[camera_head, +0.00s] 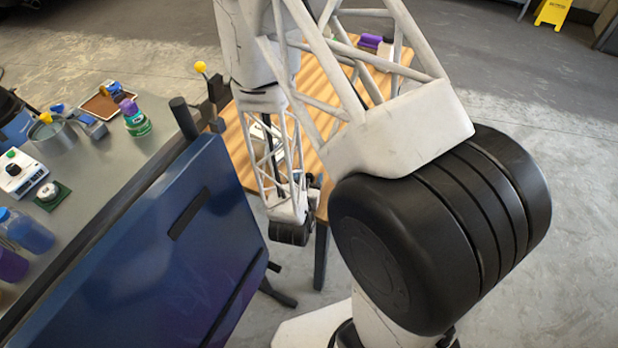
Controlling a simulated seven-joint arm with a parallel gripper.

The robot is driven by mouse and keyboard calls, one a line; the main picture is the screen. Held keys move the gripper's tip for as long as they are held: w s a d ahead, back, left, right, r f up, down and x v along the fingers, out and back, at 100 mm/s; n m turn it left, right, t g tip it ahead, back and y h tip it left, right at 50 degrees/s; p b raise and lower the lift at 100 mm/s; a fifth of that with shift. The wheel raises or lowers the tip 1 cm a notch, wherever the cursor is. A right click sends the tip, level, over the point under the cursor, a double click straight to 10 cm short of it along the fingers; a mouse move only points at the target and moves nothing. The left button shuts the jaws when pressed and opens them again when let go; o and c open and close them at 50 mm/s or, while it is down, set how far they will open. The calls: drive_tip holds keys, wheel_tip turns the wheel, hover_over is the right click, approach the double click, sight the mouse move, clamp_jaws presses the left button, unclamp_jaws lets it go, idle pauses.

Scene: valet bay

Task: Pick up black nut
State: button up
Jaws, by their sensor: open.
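I cannot make out a black nut for certain. My arm folds down in the middle of the picture, in front of the wooden table. I cannot make out my gripper's fingers past the wrist.
The grey bench (150,160) holds bottles, a metal pot (52,135) and a brown tray (103,104). A blue panel (150,250) stands along its near side. The wooden table (318,90) holds purple items (370,41). Open floor lies at right.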

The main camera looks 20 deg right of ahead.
drive_tip(key=shift+c, duration=0.4)
drive_tip(key=c, duration=0.9)
drive_tip(key=shift+c, duration=0.2)
drive_tip(key=shift+r, duration=0.35)
drive_tip(key=f+v, duration=0.3)
drive_tip(key=v, duration=1.4)
drive_tip(key=shift+s+a, duration=0.3)
drive_tip(key=shift+s, duration=0.2)
drive_tip(key=shift+r, duration=0.1)
